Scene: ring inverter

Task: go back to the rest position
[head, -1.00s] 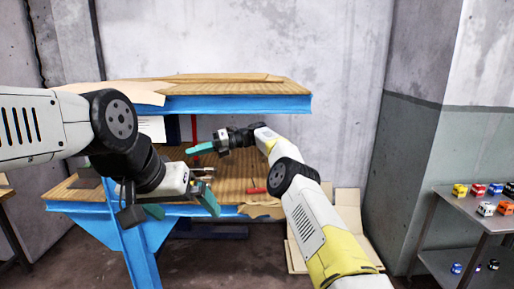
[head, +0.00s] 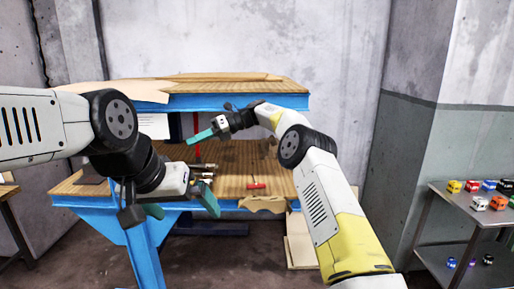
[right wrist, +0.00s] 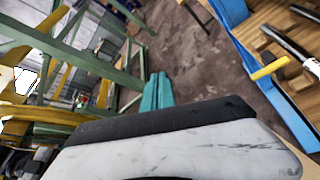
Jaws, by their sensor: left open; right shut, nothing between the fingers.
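My left gripper (head: 182,206) is open in the head view, low in front of the bench's lower wooden surface. Its two teal fingers are apart with nothing seen between them. My right gripper (head: 188,138) is in the gap between the bench's two levels, pointing left. Its teal fingers are together and empty; they also show closed in the right wrist view (right wrist: 157,92), above grey floor.
The blue-framed bench (head: 240,103) has an upper and a lower wooden level. A red-handled tool (head: 257,186) and metal cylinders (head: 203,170) lie on the lower one. A metal shelf (head: 445,205) with several toy cars stands at right.

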